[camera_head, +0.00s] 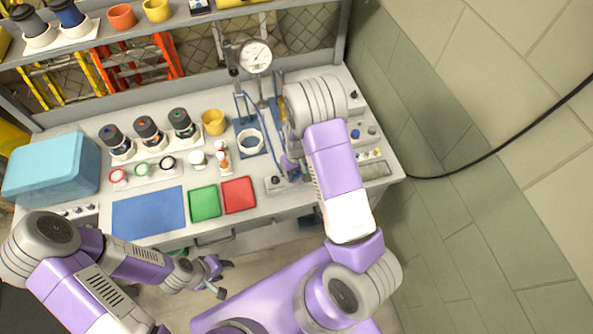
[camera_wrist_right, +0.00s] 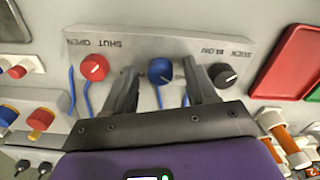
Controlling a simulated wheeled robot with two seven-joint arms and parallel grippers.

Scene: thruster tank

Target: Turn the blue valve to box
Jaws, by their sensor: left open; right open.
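The blue valve (camera_wrist_right: 160,71) is a round knob in the middle of a grey panel (camera_wrist_right: 130,42), between a red knob (camera_wrist_right: 95,67) and a black knob (camera_wrist_right: 222,75). In the right wrist view my right gripper (camera_wrist_right: 159,73) is open, with one finger on each side of the blue valve. I cannot tell whether the fingers touch it. In the head view my right gripper (camera_head: 291,166) is at the right part of the bench, and the arm hides the valve. My left gripper (camera_head: 222,278) is open and empty in front of the bench.
The bench (camera_head: 230,205) holds a teal box (camera_head: 50,168) at the left, blue, green (camera_head: 204,203) and red (camera_head: 238,195) trays, several capped bottles and a yellow cup (camera_head: 213,122). A dial gauge (camera_head: 255,57) stands behind. A wall (camera_head: 450,200) bounds the right side.

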